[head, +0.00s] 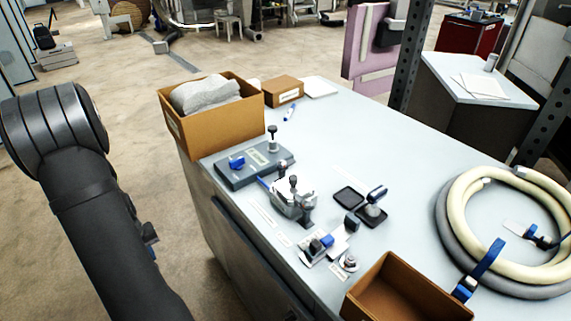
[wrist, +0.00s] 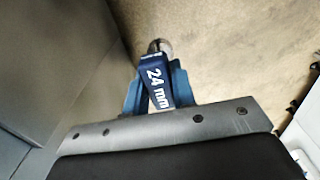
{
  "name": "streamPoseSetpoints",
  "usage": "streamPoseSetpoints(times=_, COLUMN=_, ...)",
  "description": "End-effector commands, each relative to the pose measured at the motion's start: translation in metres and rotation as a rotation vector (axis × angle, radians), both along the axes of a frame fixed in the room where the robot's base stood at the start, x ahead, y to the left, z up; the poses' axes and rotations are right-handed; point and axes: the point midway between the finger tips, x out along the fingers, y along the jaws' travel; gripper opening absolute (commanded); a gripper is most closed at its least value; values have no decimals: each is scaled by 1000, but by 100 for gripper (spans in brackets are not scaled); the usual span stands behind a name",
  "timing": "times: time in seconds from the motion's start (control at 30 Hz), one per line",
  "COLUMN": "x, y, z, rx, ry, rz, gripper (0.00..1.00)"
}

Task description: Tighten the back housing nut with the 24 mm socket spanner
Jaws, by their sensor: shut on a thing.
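My gripper (wrist: 156,78) is shut on the 24 mm socket spanner (wrist: 158,90) in the wrist view. The spanner has a dark blue handle marked "24 mm" in white, and its metal socket end points away from the wrist, over the brown floor. A metal housing (head: 291,196) with dark knobs stands on the grey bench in the head view. I cannot make out which part of it is the back nut. My arm is at the left of the head view, beside the bench; the jaws and spanner are not clear there.
A grey base with a blue knob (head: 240,168) lies behind the housing. A cardboard box (head: 178,128) with grey cloth is at the bench's back left. An empty brown tray (head: 385,305) and coiled hose (head: 447,215) are at the right.

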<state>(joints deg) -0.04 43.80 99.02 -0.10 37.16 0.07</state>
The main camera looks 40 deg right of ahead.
Motion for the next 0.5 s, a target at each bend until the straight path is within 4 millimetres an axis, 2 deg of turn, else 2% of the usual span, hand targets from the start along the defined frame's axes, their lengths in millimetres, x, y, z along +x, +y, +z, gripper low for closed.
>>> streamPoseSetpoints(times=0.17, x=0, y=0, z=0, rx=0, ry=-1, rz=-1, gripper=0)
streamPoseSetpoints(times=0.2, x=0, y=0, z=0, rx=0, ry=-1, rz=-1, gripper=16)
streamPoseSetpoints(times=0.3, x=0, y=0, z=0, rx=0, ry=-1, rz=-1, gripper=0)
streamPoseSetpoints(times=0.5, x=0, y=0, z=0, rx=0, ry=0, rz=-1, gripper=0)
